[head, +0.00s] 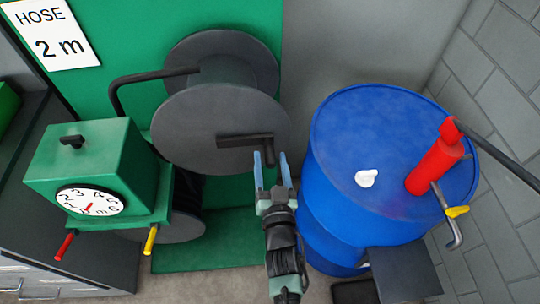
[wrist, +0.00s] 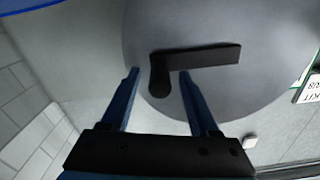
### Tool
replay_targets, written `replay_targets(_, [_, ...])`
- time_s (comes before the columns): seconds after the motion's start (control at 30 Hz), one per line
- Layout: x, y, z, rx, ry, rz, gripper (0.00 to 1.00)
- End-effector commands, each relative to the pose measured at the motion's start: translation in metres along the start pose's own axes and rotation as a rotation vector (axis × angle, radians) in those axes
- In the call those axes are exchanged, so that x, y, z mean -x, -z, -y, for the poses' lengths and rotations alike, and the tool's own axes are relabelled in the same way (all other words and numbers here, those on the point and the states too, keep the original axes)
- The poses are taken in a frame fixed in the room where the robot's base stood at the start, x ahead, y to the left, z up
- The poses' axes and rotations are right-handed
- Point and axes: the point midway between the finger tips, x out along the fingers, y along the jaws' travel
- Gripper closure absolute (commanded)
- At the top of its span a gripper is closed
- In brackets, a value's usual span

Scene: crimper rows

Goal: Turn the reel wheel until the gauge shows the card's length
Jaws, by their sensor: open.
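The white card (head: 52,34) at the upper left reads "HOSE 2 m". The gauge (head: 90,201) is a white dial with black numbers and a small red needle on a green box; its reading is too small to tell. The reel wheel (head: 190,125) is a large grey disc with a black crank arm (head: 240,141), which also shows in the wrist view (wrist: 205,55). My gripper (head: 270,156) is open at the right edge of the wheel. In the wrist view the crank's rounded handle (wrist: 160,82) appears between my two blue fingertips (wrist: 159,74); contact cannot be seen.
A blue drum (head: 345,130) stands close to the right of my gripper, with a red pump (head: 435,165) and a white lump (head: 366,178) on top. The green gauge box (head: 95,160) has a red lever and a yellow lever. A block wall (head: 500,80) bounds the right.

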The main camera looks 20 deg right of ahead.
Motion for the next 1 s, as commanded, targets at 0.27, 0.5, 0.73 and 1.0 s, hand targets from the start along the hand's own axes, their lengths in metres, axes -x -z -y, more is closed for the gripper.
replay_targets(0.27, [-0.0148,-0.0002,-0.0005,0.002,-0.001,0.001,0.38])
replay_targets(0.5, [-0.0147,-0.0003,-0.0002,0.002,0.000,0.001,0.42])
replay_targets(0.73, [-0.0145,-0.0002,-0.0001,0.001,0.000,0.001,0.83])
replay_targets(1.0, [-0.0144,-0.0002,-0.0001,0.001,0.000,0.001,1.00])
